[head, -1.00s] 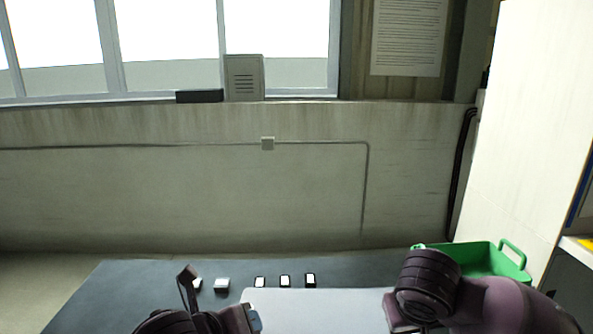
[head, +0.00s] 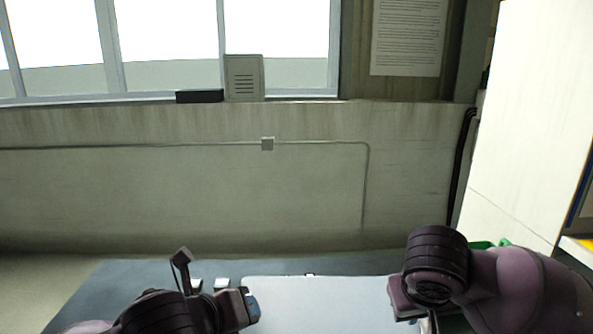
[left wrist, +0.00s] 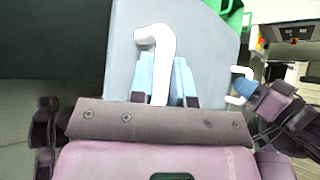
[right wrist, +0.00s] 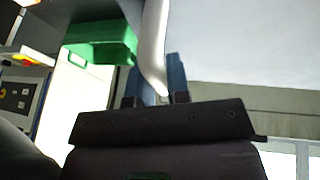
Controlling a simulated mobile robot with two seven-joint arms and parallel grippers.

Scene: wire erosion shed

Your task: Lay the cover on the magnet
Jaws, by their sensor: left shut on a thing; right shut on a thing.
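The cover (head: 320,305) is a wide pale grey panel at the bottom middle of the head view. My left gripper (head: 253,307) is at its left side, shut on a white bent handle (left wrist: 162,45), seen between blue fingertips in the left wrist view. My right gripper (head: 412,317) is at its right side, shut on the other white handle (right wrist: 154,40), seen in the right wrist view. The panel appears raised above the dark blue-grey surface (head: 110,290). I cannot make out the magnet separately; the cover hides much of what lies below.
Small white-topped blocks (head: 221,283) stand on the dark surface left of the cover; another (head: 310,274) barely shows behind its far edge. A green crate (right wrist: 105,40) is beyond the right side, mostly hidden by my right arm in the head view. A wall (head: 200,200) stands behind.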

